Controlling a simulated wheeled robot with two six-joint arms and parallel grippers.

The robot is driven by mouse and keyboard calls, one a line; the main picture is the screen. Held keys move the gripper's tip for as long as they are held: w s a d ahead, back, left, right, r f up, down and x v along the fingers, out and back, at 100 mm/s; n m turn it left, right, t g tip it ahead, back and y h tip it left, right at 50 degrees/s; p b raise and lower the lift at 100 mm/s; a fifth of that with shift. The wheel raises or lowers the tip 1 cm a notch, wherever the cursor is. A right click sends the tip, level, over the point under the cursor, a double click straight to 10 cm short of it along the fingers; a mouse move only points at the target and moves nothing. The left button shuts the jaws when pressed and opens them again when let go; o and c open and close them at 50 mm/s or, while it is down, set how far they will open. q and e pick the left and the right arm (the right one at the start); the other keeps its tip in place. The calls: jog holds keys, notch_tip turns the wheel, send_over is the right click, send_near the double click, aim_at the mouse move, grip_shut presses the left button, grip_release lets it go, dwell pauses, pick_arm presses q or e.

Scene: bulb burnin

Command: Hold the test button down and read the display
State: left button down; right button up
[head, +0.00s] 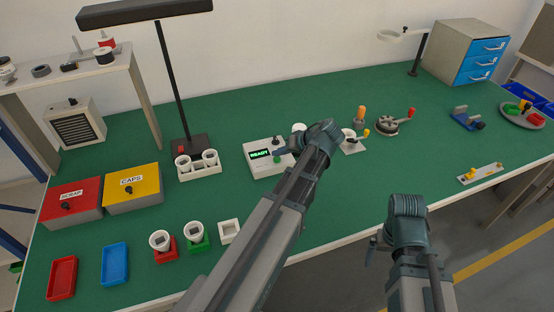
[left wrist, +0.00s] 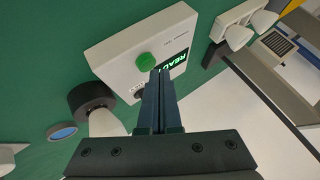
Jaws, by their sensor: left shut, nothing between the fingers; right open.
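The tester (head: 268,168) is a white box on the green bench. It also shows in the left wrist view (left wrist: 120,50). Its dark display (head: 260,155) reads "READY" in green letters; in the left wrist view the display (left wrist: 175,64) is partly covered by my fingers. The round green button (left wrist: 146,61) stands on the box beside the display. My left gripper (left wrist: 160,74) is shut and empty, with its tips over the box close to the button. I cannot tell whether they touch it. My right gripper (head: 373,250) is open and empty near the bench's front edge.
Left of the tester are a holder with white cups (head: 198,168), a yellow caps box (head: 134,190) and a red box (head: 70,203). A black lamp post (head: 172,85) rises behind. A crank device (head: 388,125) stands to the right. Bench between my arms is clear.

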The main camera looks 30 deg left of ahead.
aim_at(279, 162)
pick_arm(q)
jog(key=shift+f+b, duration=0.4)
jog(key=shift+f, duration=0.15)
dwell(0.6)
jog(key=shift+r, duration=0.1)
dwell(1.5)
jog(key=shift+r+p, duration=0.8)
jog(key=shift+p, duration=0.05)
notch_tip(279, 162, up, 5)
jog(key=p, duration=0.5)
